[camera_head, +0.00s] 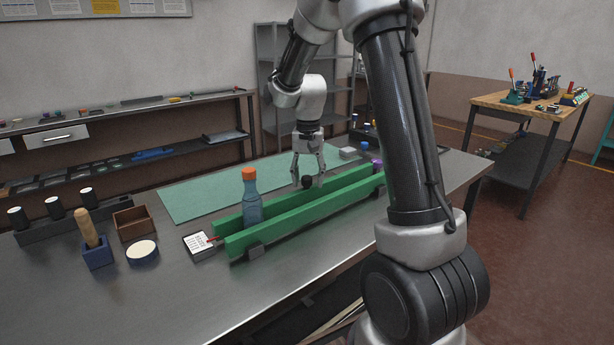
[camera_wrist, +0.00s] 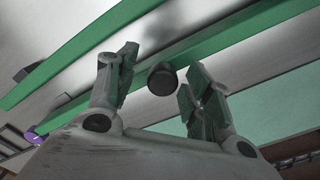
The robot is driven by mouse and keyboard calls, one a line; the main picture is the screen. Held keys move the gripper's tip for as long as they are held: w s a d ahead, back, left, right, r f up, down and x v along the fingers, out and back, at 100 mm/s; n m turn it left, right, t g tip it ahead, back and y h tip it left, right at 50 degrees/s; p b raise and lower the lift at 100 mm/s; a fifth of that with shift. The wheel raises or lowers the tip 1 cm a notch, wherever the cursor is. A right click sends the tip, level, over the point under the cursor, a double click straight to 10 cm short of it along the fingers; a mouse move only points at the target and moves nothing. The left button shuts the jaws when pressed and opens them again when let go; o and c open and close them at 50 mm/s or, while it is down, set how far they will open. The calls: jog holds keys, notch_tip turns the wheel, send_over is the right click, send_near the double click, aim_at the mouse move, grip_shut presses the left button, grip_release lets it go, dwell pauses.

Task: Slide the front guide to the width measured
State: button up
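Two long green guide rails run side by side on the steel table: a nearer rail (camera_head: 300,222) and a farther rail (camera_head: 228,218). A blue-grey bottle (camera_head: 252,208) with an orange cap stands upright between them near their left end. My gripper (camera_head: 308,180) points down at the farther rail, around a black knob (camera_head: 307,182). In the wrist view the knob (camera_wrist: 162,80) lies between the open fingers of my gripper (camera_wrist: 162,92), with gaps on both sides. The rail under the knob (camera_wrist: 225,42) passes behind the fingers; the other rail (camera_wrist: 75,50) is at upper left.
A small white card-like device (camera_head: 202,245) with a red part sits at the rails' left end. A green mat (camera_head: 195,200) lies behind. Left are a blue block (camera_head: 98,252) with a wooden handle, a brown box (camera_head: 133,223) and a round cream-topped tin (camera_head: 142,250). The front-left tabletop is clear.

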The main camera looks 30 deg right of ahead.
notch_tip(320, 180, up, 12)
dwell(0.6)
dwell(0.4)
jog(key=s+a+r+n+t, duration=0.1)
jog(key=s+n+t, duration=0.3)
jog(key=s, duration=2.3)
jog(key=n, duration=0.2)
jog(key=shift+s+r+n, duration=0.35)
jog(key=shift+s+n, duration=0.05)
jog(key=shift+a, duration=0.1)
